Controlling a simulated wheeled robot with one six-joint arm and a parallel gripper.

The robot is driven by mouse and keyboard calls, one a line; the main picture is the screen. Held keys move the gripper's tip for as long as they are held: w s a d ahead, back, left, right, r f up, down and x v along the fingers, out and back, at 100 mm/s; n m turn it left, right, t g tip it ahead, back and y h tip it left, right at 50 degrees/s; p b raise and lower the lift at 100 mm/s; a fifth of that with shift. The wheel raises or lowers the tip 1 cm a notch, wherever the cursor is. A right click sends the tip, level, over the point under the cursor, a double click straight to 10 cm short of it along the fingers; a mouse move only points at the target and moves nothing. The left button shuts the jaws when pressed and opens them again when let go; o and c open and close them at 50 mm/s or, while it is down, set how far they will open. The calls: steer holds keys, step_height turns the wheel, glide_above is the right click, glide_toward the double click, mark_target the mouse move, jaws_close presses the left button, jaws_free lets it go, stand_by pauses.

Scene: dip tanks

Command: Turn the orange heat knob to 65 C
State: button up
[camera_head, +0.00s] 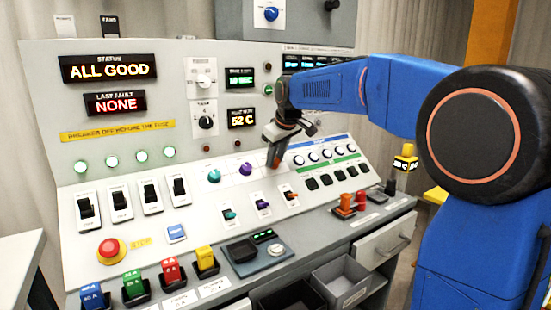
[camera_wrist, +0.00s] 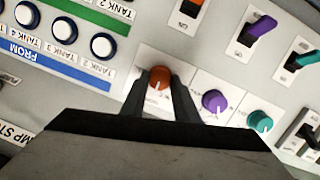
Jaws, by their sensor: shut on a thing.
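The orange heat knob (camera_wrist: 158,78) is on the sloped panel, on a white plate. In the wrist view it sits between the fingertips of my gripper (camera_wrist: 161,86), which is shut on it. In the head view my gripper (camera_head: 275,160) reaches down to the panel, and its fingers hide most of the knob. The knob's pointer direction and scale are too small to read. A display (camera_head: 242,117) reads 62 C.
A purple knob (camera_head: 245,168) and a teal knob (camera_head: 214,176) are beside the orange one. White round buttons (camera_wrist: 103,45) are on its other side. Coloured switches (camera_head: 262,205) sit below. The status display (camera_head: 108,68) reads ALL GOOD.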

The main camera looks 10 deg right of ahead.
steer(key=m, duration=0.4)
steer(key=shift+w+d+y, duration=0.1)
steer(key=shift+d+y, duration=0.05)
steer(key=shift+y, duration=0.25)
steer(key=m, duration=0.4)
steer(key=shift+d+m+g+y, duration=0.15)
steer(key=shift+m+g+y, duration=0.15)
steer(key=shift+y, duration=0.1)
steer(key=m, duration=0.4)
steer(key=shift+d+y, duration=0.1)
steer(key=shift+y, duration=0.3)
steer(key=shift+f+m+y, duration=0.1)
steer(key=shift+m+y, duration=0.2)
steer(key=shift+m, duration=1.8)
steer(key=o, duration=1.1)
steer(key=shift+c, duration=0.2)
